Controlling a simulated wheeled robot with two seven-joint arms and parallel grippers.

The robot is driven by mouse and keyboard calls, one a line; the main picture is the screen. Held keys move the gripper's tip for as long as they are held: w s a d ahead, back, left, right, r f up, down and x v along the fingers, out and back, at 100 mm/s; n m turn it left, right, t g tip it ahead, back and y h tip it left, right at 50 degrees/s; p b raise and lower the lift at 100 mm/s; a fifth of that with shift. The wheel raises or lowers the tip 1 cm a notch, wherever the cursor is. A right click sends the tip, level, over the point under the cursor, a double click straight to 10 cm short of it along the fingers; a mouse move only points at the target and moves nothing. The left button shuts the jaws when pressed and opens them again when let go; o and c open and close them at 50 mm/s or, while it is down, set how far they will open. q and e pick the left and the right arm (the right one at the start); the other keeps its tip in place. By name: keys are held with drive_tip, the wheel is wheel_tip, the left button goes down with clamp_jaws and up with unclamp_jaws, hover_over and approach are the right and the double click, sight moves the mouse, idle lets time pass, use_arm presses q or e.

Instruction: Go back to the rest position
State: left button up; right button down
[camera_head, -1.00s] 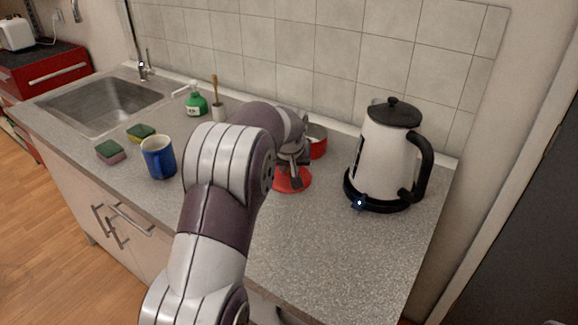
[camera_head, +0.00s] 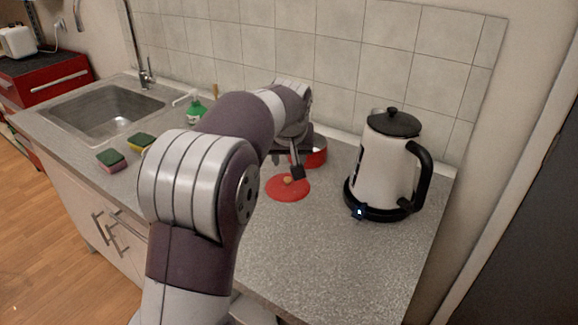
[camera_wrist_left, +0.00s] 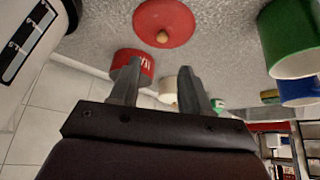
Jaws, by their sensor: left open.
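My left arm comes in from the bottom of the head view and reaches over the counter. Its gripper (camera_head: 285,160) is open, above and just behind a flat red lid (camera_head: 288,190) with a small wooden knob. The lid lies on the counter. In the left wrist view the two fingers (camera_wrist_left: 160,80) stand apart with nothing between them; the red lid (camera_wrist_left: 164,20) is beyond them, clear of the fingertips. A red pot (camera_head: 318,157) stands behind the gripper, partly hidden by it. My right gripper is not in view.
A white kettle (camera_head: 388,165) on a black base stands right of the gripper. Sponges (camera_head: 111,160), a green soap bottle (camera_head: 196,108) and a sink (camera_head: 105,108) are left. In the wrist view, green (camera_wrist_left: 292,38) and blue (camera_wrist_left: 299,91) mugs show. The front right counter is clear.

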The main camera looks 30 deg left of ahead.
use_arm(q)
drive_tip(key=shift+s+d+r, duration=0.15)
drive_tip(key=shift+s+r, duration=0.1)
drive_tip(key=shift+r, duration=0.25)
